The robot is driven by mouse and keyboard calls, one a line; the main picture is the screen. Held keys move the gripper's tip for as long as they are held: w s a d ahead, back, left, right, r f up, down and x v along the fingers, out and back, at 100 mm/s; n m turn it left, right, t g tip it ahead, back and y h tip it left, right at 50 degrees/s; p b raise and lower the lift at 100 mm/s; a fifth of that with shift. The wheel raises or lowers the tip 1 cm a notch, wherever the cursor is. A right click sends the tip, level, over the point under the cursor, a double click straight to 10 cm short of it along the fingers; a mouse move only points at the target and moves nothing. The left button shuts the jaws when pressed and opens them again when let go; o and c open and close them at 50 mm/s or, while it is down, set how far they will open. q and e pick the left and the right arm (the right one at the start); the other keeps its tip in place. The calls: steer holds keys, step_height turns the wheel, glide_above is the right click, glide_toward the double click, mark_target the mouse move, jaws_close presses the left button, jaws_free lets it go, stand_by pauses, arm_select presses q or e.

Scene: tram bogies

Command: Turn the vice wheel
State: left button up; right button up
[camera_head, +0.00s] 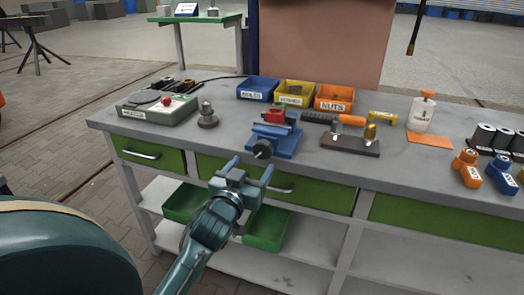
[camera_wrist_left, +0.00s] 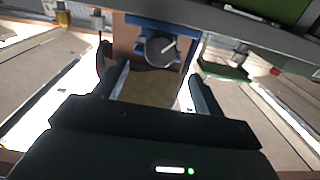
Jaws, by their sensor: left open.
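The blue vice (camera_head: 285,143) with red jaw parts stands at the front edge of the workbench in the head view. Its dark round wheel (camera_head: 262,149) faces the front. In the left wrist view the wheel (camera_wrist_left: 160,48) is a dark disc with a pale line, in front of the blue vice body. My left gripper (camera_head: 253,164) is open and empty, just in front of the bench edge, fingers pointing at the wheel. In the wrist view the wheel appears between and beyond the fingers; I cannot tell the exact gap. My right gripper is not in view.
The grey workbench (camera_head: 225,85) has green drawers below its edge. A grey-green box (camera_head: 158,108) stands left of the vice. Blue, yellow and orange bins (camera_head: 333,98) stand behind it.

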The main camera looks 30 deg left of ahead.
mark_target(262, 151)
arm_select(q)
steer(key=x, duration=0.8)
steer(key=shift+w, duration=0.15)
steer(key=c, duration=1)
